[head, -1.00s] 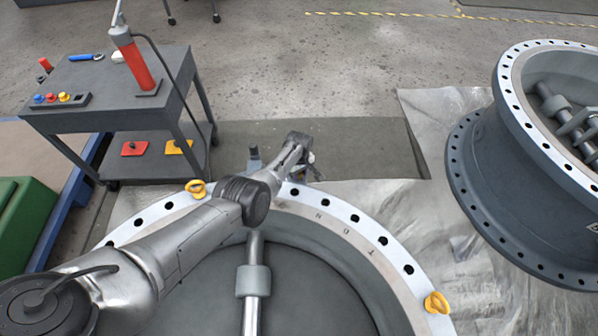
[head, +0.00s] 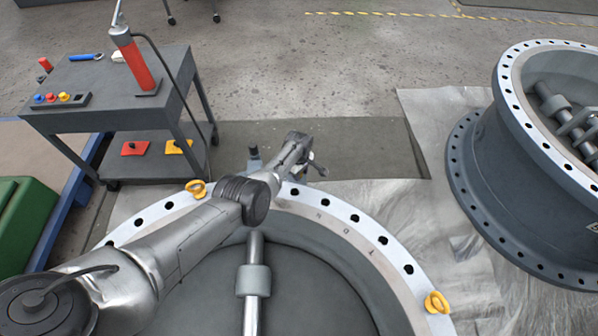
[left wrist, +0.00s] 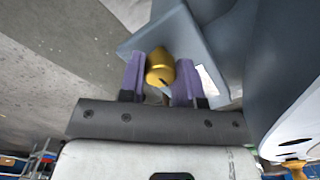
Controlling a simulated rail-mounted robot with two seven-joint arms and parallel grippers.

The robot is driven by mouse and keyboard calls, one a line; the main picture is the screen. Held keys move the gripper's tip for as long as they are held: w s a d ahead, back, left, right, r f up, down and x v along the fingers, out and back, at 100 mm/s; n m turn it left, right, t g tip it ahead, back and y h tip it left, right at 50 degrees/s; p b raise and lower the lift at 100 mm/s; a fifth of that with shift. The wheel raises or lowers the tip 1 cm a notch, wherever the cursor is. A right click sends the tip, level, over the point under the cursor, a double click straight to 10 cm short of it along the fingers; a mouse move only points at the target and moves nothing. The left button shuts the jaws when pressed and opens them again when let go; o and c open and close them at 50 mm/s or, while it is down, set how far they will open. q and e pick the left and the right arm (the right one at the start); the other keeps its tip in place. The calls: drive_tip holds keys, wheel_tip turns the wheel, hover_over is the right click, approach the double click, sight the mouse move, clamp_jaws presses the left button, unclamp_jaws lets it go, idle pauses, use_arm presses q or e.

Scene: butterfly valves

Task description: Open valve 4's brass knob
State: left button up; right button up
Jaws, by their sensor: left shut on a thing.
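The brass knob (left wrist: 160,70) shows in the left wrist view, beside a blue-grey plate-like part (left wrist: 195,40). My left gripper (left wrist: 161,62) has its purple fingers on both sides of the knob and is shut on it. In the head view my left arm reaches over the white flange of the near grey valve (head: 345,208); the knob is hidden there behind the arm and rim. I see no legible valve number. My right gripper is not in view.
A second grey valve (head: 500,190) stands at the right on silvery sheeting. A grey cart (head: 110,118) with a red cylinder tool (head: 135,65) stands at the left. Yellow lifting eyes (head: 436,303) stick up from the near flange. The floor behind is open.

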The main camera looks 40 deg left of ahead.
use_arm(q)
drive_tip(key=o, duration=0.9)
drive_tip(key=shift+r, duration=0.1)
wheel_tip(320, 180, up, 14)
drive_tip(key=p, duration=1.1)
drive_tip(key=shift+f, duration=0.2)
